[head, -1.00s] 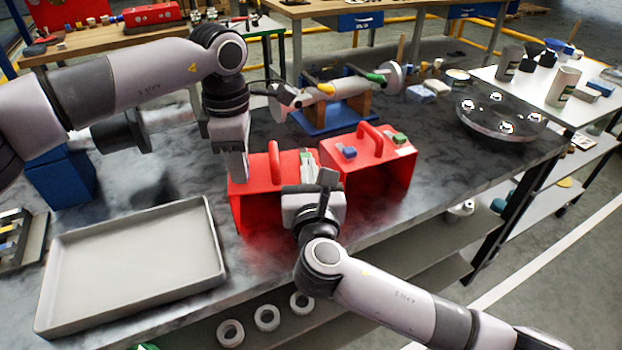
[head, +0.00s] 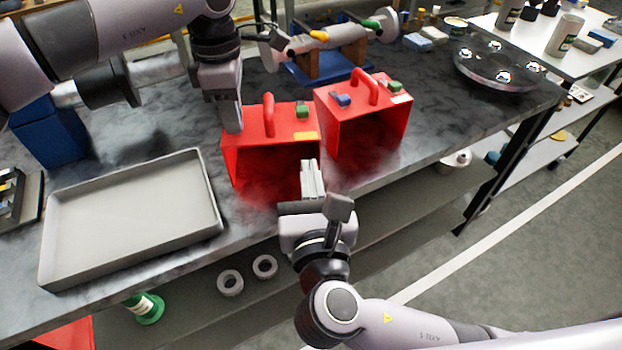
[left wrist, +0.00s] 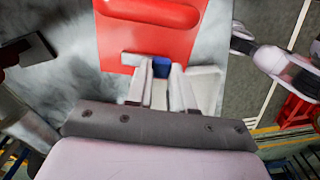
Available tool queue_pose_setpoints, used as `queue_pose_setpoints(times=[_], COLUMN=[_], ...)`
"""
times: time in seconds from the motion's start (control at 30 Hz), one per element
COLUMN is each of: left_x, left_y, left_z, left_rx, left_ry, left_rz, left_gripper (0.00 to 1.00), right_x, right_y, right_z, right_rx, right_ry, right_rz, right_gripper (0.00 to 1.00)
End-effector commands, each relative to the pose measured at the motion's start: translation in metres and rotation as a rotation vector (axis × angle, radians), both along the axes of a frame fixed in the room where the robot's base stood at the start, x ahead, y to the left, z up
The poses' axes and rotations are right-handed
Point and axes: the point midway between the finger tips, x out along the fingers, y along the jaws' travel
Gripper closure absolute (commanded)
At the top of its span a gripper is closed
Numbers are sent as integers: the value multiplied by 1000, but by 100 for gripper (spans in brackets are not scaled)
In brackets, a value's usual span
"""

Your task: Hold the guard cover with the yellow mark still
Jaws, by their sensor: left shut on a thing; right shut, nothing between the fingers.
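The guard cover with the yellow mark (head: 305,135) is the left of two red box-like covers on the dark bench. It stands upright, with a top handle, a green tab (head: 303,111) and an open front. My left gripper (head: 232,125) reaches down at its left top edge. In the left wrist view the fingers (left wrist: 160,92) are shut on a blue tab (left wrist: 161,67) of the red cover (left wrist: 148,45). My right gripper (head: 310,170) is shut and empty in front of the cover's right front side, below the yellow mark.
A second red cover (head: 365,117) with blue and green tabs and a white mark stands close at the right. A grey tray (head: 130,275) lies at the front left. A pump assembly on a blue base (head: 320,72) and a glossy round plate (head: 500,68) are behind.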

Motion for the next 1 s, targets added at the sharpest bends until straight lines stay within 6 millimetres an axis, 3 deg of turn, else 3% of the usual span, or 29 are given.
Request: queue_pose_setpoints(times=[0.13, 0.4, 0.43, 0.5, 0.83, 1.0], left_x=[0, 1, 1, 1, 1, 1], left_y=[1, 2, 2, 2, 1, 0], left_z=[0, 0, 0, 0, 2, 23], left_rx=[2, 2, 2, 2, 1, 0], left_ry=[-1, -1, -1, -1, -2, -5], left_rz=[2, 3, 3, 3, 3, 3], left_gripper=[100, 100, 71, 49, 48, 48], right_x=[-10, -11, -11, -11, -11, -11], right_y=[-1, -1, -1, 0, 0, 0], right_z=[0, 0, 0, 0, 1, 1], right_rx=[1, 0, 0, 0, 1, 1], right_ry=[0, -1, -1, -1, -1, -1], right_rz=[0, 0, 0, 0, 0, 0], right_gripper=[100, 100, 100, 100, 100, 100])
